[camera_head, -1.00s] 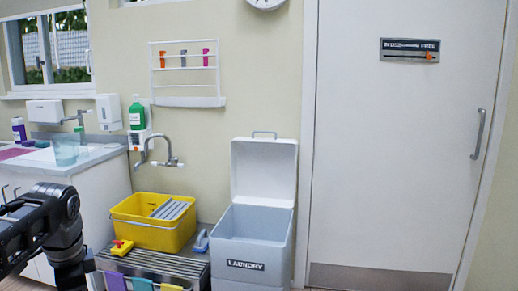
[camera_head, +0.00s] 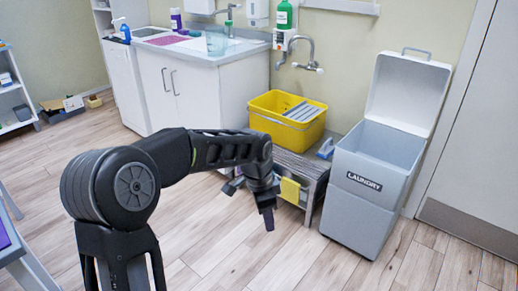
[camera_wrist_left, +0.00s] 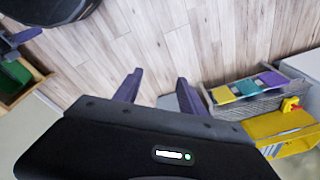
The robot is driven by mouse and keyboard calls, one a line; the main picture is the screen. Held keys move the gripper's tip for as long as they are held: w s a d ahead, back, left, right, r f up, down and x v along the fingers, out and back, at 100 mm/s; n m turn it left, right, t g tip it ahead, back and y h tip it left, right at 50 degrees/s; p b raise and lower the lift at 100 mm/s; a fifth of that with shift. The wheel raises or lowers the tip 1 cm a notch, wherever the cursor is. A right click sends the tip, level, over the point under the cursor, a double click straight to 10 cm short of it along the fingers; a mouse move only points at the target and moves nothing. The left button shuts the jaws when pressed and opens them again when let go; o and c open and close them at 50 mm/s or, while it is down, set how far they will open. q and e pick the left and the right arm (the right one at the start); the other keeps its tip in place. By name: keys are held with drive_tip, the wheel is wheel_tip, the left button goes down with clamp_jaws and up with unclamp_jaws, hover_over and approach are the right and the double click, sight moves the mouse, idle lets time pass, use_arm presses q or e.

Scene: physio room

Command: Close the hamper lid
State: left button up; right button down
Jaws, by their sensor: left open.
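The grey laundry hamper (camera_head: 362,212) stands against the wall at the right of the head view. Its white lid (camera_head: 408,92) is raised upright at the back, with a handle on its top edge, and the bin is open. My left gripper (camera_head: 266,205) hangs pointing down in front of the low bench, left of the hamper and apart from it. In the left wrist view its two purple fingers (camera_wrist_left: 157,88) are spread with nothing between them. The hamper is not clearly seen in the left wrist view.
A slatted bench (camera_head: 302,168) with a yellow tub (camera_head: 287,120) stands just left of the hamper, with coloured cloths on its front. A white sink cabinet (camera_head: 190,85) is further left. The wooden floor (camera_head: 300,255) before the hamper is clear.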

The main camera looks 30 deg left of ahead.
use_arm(q)
drive_tip(key=s+d+f+n+g+h+p, duration=0.1)
drive_tip(key=s+d+f+n+h+p, duration=0.2)
drive_tip(key=s+d+f+n+p, duration=0.7)
drive_tip(key=s+d+f, duration=0.3)
drive_tip(key=s+d, duration=0.2)
drive_tip(key=s, duration=0.2)
drive_tip(key=s+d+f+n+p, duration=0.1)
drive_tip(key=s+d+f, duration=0.3)
drive_tip(key=s, duration=0.4)
drive_tip(key=shift+s+d, duration=0.3)
drive_tip(key=shift+d, duration=0.5)
use_arm(e)
wheel_tip(320, 180, up, 14)
drive_tip(key=shift+f, duration=0.25)
use_arm(q)
drive_tip(key=shift+f, duration=0.1)
drive_tip(key=shift+c, duration=0.3)
